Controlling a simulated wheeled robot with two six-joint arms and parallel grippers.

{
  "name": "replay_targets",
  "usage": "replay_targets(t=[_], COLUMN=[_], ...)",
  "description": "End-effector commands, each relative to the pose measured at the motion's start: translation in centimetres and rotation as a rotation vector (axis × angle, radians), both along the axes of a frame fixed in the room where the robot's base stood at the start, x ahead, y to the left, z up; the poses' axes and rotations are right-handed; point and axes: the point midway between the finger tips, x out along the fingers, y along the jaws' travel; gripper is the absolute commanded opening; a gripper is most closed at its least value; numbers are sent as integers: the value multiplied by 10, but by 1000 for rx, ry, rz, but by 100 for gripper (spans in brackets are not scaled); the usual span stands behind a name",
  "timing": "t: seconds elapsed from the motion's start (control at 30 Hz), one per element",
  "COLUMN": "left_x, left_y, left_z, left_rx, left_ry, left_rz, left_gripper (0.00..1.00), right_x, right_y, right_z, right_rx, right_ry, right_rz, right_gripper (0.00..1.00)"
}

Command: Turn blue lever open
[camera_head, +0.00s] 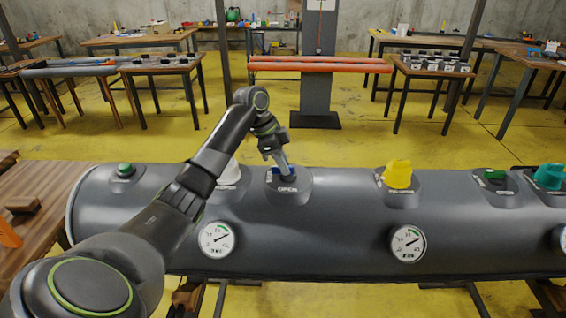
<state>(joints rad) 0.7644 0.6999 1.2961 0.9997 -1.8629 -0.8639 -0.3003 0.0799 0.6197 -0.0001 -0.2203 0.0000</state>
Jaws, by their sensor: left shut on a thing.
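The blue lever (277,173) sits on a raised dark mount on top of the grey tube, above a label that reads "OPEN". My left arm comes in from the left, and my left gripper (285,172) points down onto the lever. The gripper is shut on the blue lever and hides much of it, so its exact angle is hard to tell. My right gripper is not in view.
The grey tube (320,226) spans the view. It carries a white knob (229,172), a yellow knob (397,175), a teal knob (549,176), a green button (124,169) and gauges (216,239). A wooden table (40,208) stands at left.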

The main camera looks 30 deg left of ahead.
Motion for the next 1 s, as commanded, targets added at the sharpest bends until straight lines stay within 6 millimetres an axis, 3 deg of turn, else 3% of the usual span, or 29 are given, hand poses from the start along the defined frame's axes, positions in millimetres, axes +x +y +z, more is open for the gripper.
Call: replay_targets(t=[0.27,1.0], left_x=[-2,-7], left_y=[-1,-10], left_z=[6,9], left_rx=[1,-2], left_ry=[1,2], left_rz=[109,783], left_gripper=[0,0], right_x=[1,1], right_y=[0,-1], right_z=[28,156], right_rx=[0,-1], right_ry=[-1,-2], right_rz=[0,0], right_gripper=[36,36])
